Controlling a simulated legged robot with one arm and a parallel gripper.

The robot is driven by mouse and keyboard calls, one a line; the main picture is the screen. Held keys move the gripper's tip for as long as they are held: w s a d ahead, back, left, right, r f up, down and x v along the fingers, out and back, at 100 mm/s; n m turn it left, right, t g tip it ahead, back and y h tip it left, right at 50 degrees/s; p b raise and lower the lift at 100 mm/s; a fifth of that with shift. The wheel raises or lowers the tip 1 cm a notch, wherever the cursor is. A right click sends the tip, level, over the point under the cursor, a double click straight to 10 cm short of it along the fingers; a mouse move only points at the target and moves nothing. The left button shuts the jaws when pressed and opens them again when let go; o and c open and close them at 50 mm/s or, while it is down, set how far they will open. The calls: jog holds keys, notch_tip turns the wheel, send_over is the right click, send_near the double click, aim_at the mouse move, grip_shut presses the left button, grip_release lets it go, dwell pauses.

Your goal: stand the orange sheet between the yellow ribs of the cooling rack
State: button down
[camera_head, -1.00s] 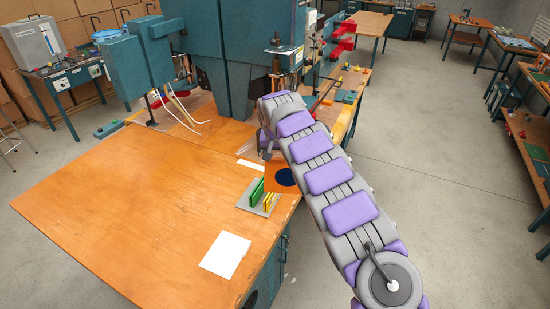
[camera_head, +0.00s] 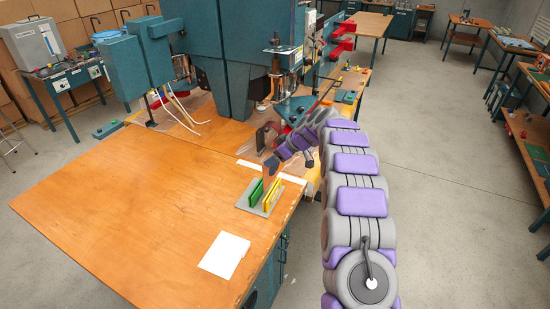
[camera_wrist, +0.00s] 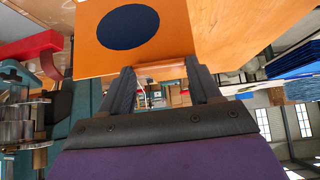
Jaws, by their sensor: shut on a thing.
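The orange sheet with a dark blue disc (camera_wrist: 92,43) fills the top of the wrist view. My gripper (camera_wrist: 160,72) is shut on its near edge. In the head view, my gripper (camera_head: 273,162) is above the far end of the cooling rack (camera_head: 243,204). The rack has a grey base, a green rib (camera_head: 254,193) and yellow ribs (camera_head: 272,194). The sheet shows there only as a narrow upright orange strip, close to the rib tops. I cannot tell whether it is between the yellow ribs or touches the base.
The wooden table (camera_head: 130,190) is clear to the left of the rack. A white sheet (camera_head: 225,254) lies in front of it. The large teal machine (camera_head: 232,60) stands behind, with cables on the tabletop. The table's right edge is close to the rack.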

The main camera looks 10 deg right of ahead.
aim_at(269, 175)
jog(key=shift+f+n+g+y, duration=0.1)
jog(key=shift+n+g+y, duration=0.25)
jog(key=shift+n, duration=0.25)
jog(key=shift+a, duration=0.1)
jog(key=shift+b, duration=0.45)
jog(key=shift+f+b, duration=3.5)
jog(key=shift+f, duration=0.1)
jog(key=shift+f+b, duration=0.55)
jog(key=shift+f, duration=2.1)
